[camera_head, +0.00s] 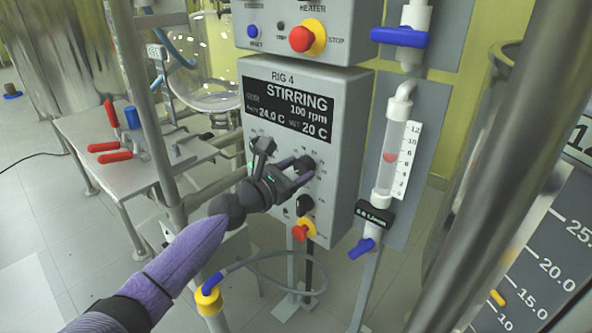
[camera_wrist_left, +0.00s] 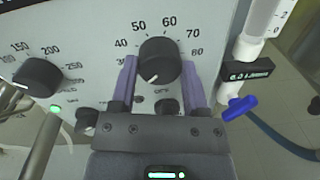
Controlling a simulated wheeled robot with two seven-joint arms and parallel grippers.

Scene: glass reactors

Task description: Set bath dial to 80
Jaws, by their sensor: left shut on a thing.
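The bath dial (camera_wrist_left: 159,58) is a round black knob on the grey control box, with 40 to 80 printed around its upper half. Its white mark points to the lower left, away from the 80 at its right. My left gripper (camera_head: 298,172) is shut on the dial, with one purple finger on each side in the left wrist view (camera_wrist_left: 159,72). The dial also shows in the head view (camera_head: 304,163). The display (camera_head: 291,108) reads STIRRING, 100 rpm, 24.0 C and a set value of 20 C. My right gripper is not in view.
A second black dial (camera_wrist_left: 38,77) sits left of the bath dial. A flow tube (camera_head: 390,150) with a blue valve handle (camera_head: 362,248) stands close on the right. A steel post (camera_head: 145,110) stands left.

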